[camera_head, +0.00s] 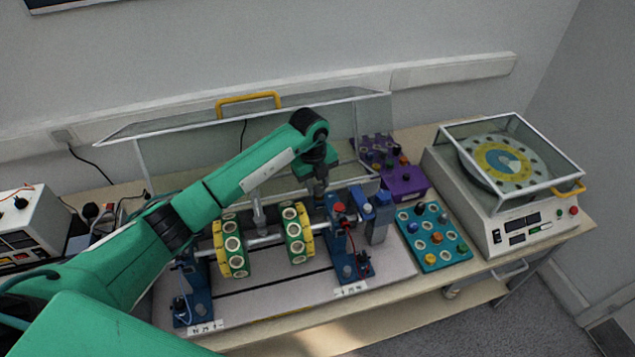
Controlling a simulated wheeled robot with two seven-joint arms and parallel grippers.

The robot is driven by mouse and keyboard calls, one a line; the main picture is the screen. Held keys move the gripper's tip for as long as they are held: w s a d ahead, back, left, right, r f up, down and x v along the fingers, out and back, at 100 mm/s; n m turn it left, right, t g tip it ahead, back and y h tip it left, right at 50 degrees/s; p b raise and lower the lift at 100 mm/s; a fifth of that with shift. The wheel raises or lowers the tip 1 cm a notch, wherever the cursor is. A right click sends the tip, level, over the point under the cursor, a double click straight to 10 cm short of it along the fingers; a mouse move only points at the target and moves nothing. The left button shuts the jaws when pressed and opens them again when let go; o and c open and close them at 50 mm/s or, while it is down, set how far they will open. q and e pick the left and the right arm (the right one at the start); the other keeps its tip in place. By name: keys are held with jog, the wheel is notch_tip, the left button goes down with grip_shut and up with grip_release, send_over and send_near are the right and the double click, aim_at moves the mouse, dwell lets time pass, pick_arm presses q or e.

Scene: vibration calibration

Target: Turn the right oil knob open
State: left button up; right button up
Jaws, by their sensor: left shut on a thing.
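My left gripper (321,191) reaches down over the top of the right blue bearing stand (345,245) of the rotor rig. Its fingers are shut on the right oil knob at the top of that stand. The knob is small and mostly hidden by the fingers, so its turn angle cannot be told. A red part (339,208) shows just right of the fingertips. The left blue bearing stand (195,285) is partly covered by my left arm. My right gripper is not in view.
Two yellow-green discs (295,233) sit on the shaft between the stands. A raised clear cover with a yellow handle (248,98) stands behind. A teal tray (455,254), a purple box (404,183) and a balancing machine (500,238) are on the right.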

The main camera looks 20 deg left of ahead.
pick_arm(q)
jog(key=shift+w+f+m+b, duration=0.1)
jog(key=shift+f+m+b, duration=0.05)
jog(key=shift+m+b, duration=0.55)
jog(key=m+g+b, duration=0.1)
jog(key=m+b, duration=1)
jog(key=b, duration=0.2)
jog(key=shift+w, duration=0.15)
jog(key=m+b, duration=0.3)
jog(key=m, duration=0.1)
jog(key=shift+d+b, duration=0.15)
jog(key=shift+b, duration=0.15)
jog(key=shift+m+g+b, duration=0.3)
jog(key=shift+m+b, duration=0.2)
jog(key=shift+m, duration=0.2)
jog(key=shift+r, duration=0.2)
jog(key=o, duration=1)
jog(key=shift+c, duration=0.2)
